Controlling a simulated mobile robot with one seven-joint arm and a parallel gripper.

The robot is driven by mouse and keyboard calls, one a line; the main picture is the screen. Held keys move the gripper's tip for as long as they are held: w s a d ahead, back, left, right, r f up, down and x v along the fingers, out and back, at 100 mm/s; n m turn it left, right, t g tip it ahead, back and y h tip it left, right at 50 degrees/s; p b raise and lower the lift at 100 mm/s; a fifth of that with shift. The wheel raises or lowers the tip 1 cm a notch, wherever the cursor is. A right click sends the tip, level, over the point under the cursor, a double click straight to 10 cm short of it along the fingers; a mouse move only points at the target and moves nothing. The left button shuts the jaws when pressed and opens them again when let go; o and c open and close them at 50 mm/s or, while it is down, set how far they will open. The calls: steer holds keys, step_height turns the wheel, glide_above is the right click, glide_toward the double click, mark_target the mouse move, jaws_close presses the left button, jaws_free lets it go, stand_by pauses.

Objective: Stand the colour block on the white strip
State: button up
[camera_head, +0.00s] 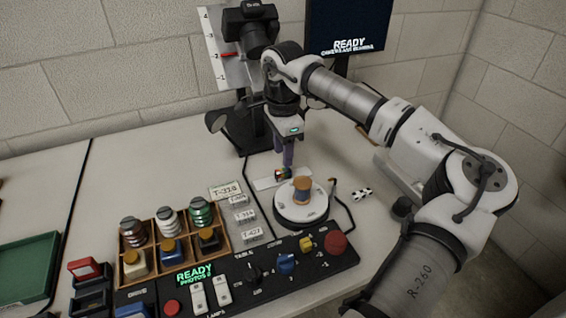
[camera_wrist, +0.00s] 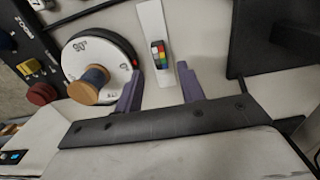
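The colour block (camera_wrist: 158,53), a small dark block with coloured squares, is on the white strip (camera_wrist: 150,20) in the wrist view. In the head view the colour block (camera_head: 282,174) shows at the right part of the white strip (camera_head: 264,183), just below my gripper (camera_head: 289,165). In the wrist view my gripper (camera_wrist: 160,68) is open, with purple fingers. A gap shows on each side of the block, which appears just beyond the fingertips. I cannot tell for sure whether the block is fully upright.
A round turntable (camera_head: 289,214) with a wooden spool (camera_head: 302,190) stands close in front of the strip. A camera on a stand (camera_head: 247,28) and a monitor (camera_head: 349,25) are behind. The control panel (camera_head: 240,275) and a wooden bottle box (camera_head: 146,283) are nearer. Small label cards lie left.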

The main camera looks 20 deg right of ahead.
mark_target(283, 171)
step_height(283, 171, up, 7)
stand_by(0.3)
steer(key=shift+r, duration=0.1)
